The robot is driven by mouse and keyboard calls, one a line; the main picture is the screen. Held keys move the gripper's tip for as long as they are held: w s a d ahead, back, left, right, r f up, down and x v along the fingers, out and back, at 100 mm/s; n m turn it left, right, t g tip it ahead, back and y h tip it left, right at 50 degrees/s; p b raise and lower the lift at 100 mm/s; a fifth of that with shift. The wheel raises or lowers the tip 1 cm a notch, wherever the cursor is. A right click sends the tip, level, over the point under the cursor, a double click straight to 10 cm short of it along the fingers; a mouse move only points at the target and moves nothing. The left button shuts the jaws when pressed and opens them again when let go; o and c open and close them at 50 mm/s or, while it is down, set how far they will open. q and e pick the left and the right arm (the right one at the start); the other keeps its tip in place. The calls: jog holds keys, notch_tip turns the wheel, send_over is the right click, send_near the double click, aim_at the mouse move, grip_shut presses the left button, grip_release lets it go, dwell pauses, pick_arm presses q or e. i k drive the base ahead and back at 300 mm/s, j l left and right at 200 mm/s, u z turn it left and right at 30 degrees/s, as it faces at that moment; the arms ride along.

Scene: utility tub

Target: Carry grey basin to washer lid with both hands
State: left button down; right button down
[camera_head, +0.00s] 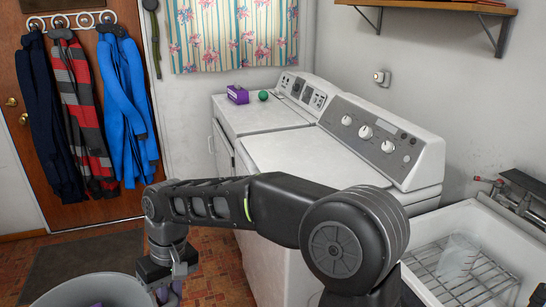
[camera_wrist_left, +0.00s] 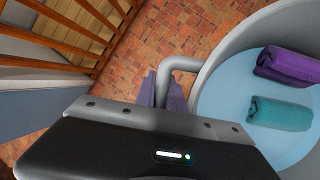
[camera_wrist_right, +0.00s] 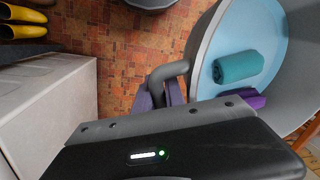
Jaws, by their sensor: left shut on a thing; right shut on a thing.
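The grey basin (camera_head: 88,283) shows only partly at the bottom left of the head view. It has a light blue inside and holds a purple rolled towel (camera_wrist_left: 288,65) and a teal rolled towel (camera_wrist_left: 280,113). My right gripper (camera_wrist_right: 166,88) is shut on one basin handle (camera_wrist_right: 172,72); my right arm crosses the head view from the lower right. My left gripper (camera_wrist_left: 163,88) is shut on the other handle (camera_wrist_left: 181,63) and is outside the head view. The washer lid, seemingly the wide white top (camera_head: 305,158) of the nearer machine, is clear, right of and beyond the basin.
A second white machine (camera_head: 258,116) stands behind, with a purple box (camera_head: 238,94) and a green ball (camera_head: 263,96) on it. A white sink (camera_head: 490,235) with a rack and clear jug is at right. Yellow boots (camera_wrist_right: 22,22) and a wooden slatted piece (camera_wrist_left: 85,25) stand near the brick floor.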

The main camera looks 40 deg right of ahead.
aim_at(295, 163)
jog(key=i, duration=1.3)
jog(key=i+z, duration=0.1)
jog(key=i, duration=0.55)
jog(key=i+j+z, duration=0.15)
jog(key=i, duration=0.5)
jog(key=i+u, duration=0.15)
jog(key=i, duration=0.8)
jog(key=z, duration=3.7)
